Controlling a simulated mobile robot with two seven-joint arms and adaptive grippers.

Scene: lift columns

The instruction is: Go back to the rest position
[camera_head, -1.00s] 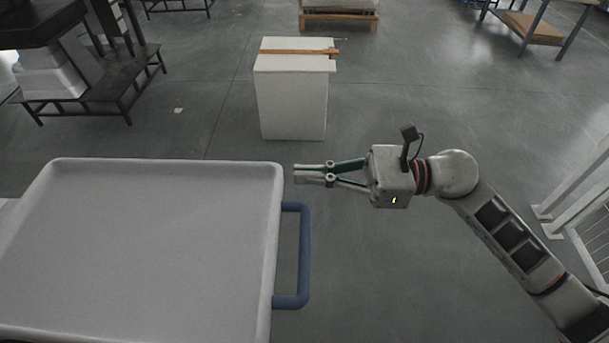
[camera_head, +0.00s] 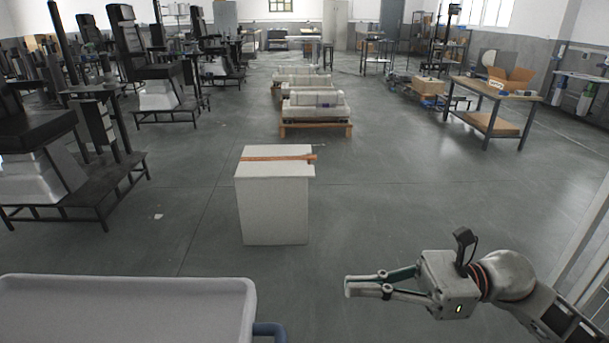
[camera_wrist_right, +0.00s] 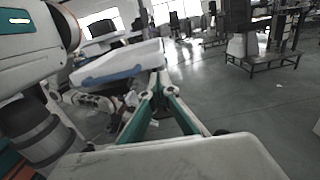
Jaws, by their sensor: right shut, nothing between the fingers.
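My right gripper (camera_head: 366,287) reaches in from the lower right in the head view, to the right of a grey cart tray. Its fingers are together with nothing between them, and it hangs in free air above the floor. In the right wrist view the fingers (camera_wrist_right: 157,84) also meet at their tips and hold nothing. My left gripper is not in either view.
The tray (camera_head: 120,288) with a blue handle (camera_head: 270,330) is at the lower left. A white box (camera_head: 273,200) with a brown strip on top stands ahead. Dark machines line the left; a workbench (camera_head: 495,105) stands back right. Open floor lies between.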

